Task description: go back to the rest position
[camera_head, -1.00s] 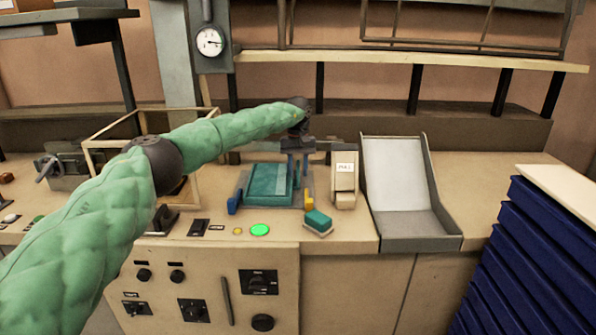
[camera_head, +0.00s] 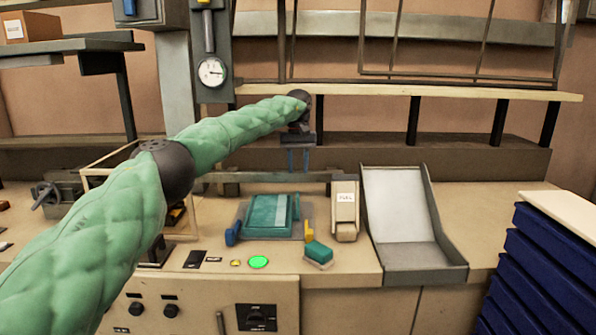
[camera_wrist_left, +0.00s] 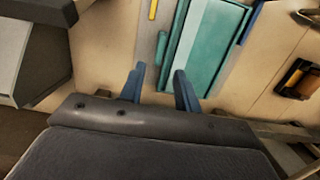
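My left gripper (camera_head: 298,160) hangs above the back of the bench, its two blue fingers pointing down. In the left wrist view its fingers (camera_wrist_left: 160,88) stand apart with nothing between them, so it is open. Below and in front of it lies a teal book-like item (camera_head: 268,214) on a grey fixture with blue and yellow parts. The same teal item shows in the left wrist view (camera_wrist_left: 207,45), beyond the fingertips and apart from them. My right gripper is not in view.
A beige box with a label (camera_head: 345,212) and a grey chute (camera_head: 405,215) stand to the right. A small teal block (camera_head: 318,253) lies at the front beside a green button (camera_head: 258,262). A shelf (camera_head: 400,90) runs behind the gripper. Dark blue stacked items (camera_head: 545,265) stand at far right.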

